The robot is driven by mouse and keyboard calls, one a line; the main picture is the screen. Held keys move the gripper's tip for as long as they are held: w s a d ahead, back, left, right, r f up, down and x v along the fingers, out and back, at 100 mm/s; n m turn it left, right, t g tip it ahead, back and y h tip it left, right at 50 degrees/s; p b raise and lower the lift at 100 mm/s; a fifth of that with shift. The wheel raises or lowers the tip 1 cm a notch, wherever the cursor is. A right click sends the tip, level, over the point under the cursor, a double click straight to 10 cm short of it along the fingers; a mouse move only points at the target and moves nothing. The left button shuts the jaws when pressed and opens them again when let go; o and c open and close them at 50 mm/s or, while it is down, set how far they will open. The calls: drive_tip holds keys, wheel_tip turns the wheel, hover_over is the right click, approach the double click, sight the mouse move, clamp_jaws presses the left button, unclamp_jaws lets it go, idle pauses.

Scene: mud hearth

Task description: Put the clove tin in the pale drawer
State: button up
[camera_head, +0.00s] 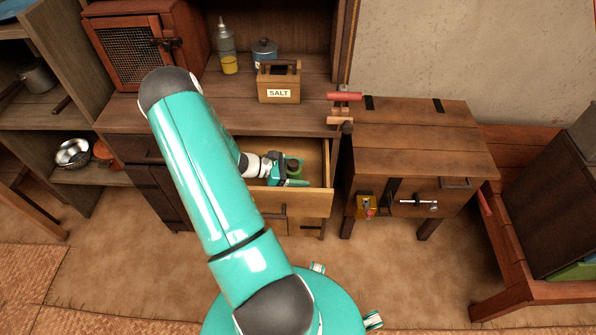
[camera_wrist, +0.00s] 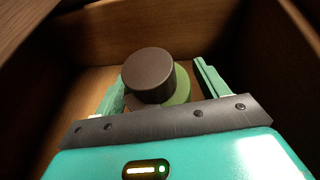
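The pale drawer (camera_head: 318,203) is pulled open below the counter, with light wood walls. Inside it stands a round green tin with a dark brown lid, which I take for the clove tin (camera_head: 294,165); no label shows. In the wrist view the tin (camera_wrist: 150,75) stands upright between the fingers of my gripper (camera_wrist: 160,92). My gripper is inside the drawer too, seen in the head view (camera_head: 285,174). Its fingers are spread, with a narrow gap between the tin and the right finger. Contact at the left finger is unclear.
A salt box (camera_head: 279,85), a bottle (camera_head: 227,50) and a blue pot (camera_head: 264,52) stand on the counter above. A wooden chest (camera_head: 420,140) stands right of the drawer. The drawer walls are close around my gripper. My arm hides part of the cabinet.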

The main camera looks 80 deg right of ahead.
drive_tip(key=shift+r, duration=0.2)
drive_tip(key=v, duration=0.7)
drive_tip(key=shift+w+a, duration=0.1)
drive_tip(key=shift+w, duration=0.1)
